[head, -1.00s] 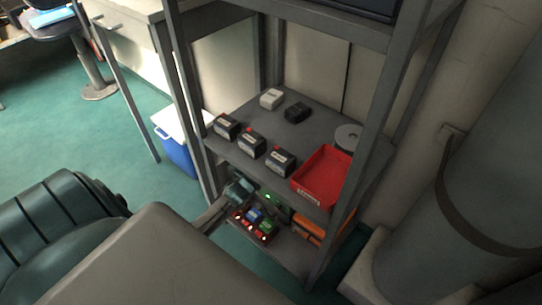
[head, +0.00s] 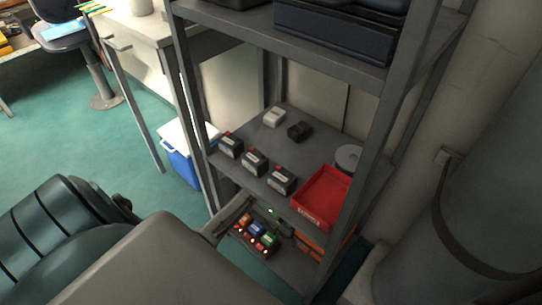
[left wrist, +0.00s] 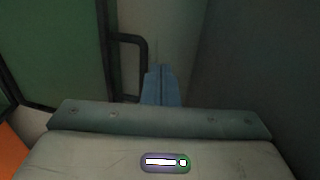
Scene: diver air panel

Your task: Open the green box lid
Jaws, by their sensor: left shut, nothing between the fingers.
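In the left wrist view, a green panel (left wrist: 55,45) with a dark edge fills the upper left, with a black handle (left wrist: 143,62) beside it. I cannot tell whether this panel is the green box or its lid. My left gripper (left wrist: 160,72) is shut and empty, its blue-grey fingers just right of the handle; I cannot tell whether they touch it. In the head view my left arm reaches under the middle shelf, which hides the fingertips. A small green block (head: 269,239) stands among coloured blocks on the lower shelf. My right gripper is not in view.
The middle shelf (head: 240,168) holds several black batteries, a red tray (head: 322,192) and a grey disc (head: 348,157). Grey rack posts (head: 378,125) stand close around it. A blue cooler (head: 180,160) stands on the floor left. Orange cases lie on the lower shelf.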

